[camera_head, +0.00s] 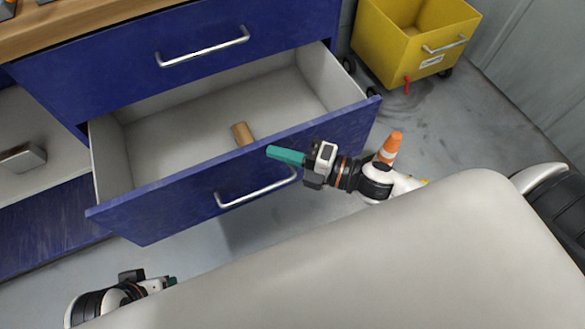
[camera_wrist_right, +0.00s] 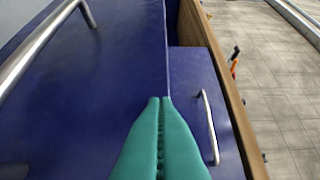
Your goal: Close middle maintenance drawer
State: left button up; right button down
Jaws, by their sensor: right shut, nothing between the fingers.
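The blue drawer (camera_head: 165,205) is pulled well out below a shut upper drawer (camera_head: 110,75). Its silver bar handle (camera_head: 255,192) is on the front face. In the right wrist view the shut fingers (camera_wrist_right: 161,100) point at blue cabinet fronts with silver handles. My left gripper (camera_head: 172,282) is mostly hidden at the lower left, in front of the drawer.
A yellow wheeled bin (camera_head: 400,50) stands at the back right. A wooden top (camera_head: 90,22) runs along the cabinet. An open grey shelf (camera_head: 40,120) is at the left.

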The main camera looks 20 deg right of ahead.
jog(key=w, duration=2.2)
jog(key=shift+w+a+r+b, duration=0.15)
jog(key=shift+w+a+b, duration=0.15)
jog(key=shift+w, duration=0.05)
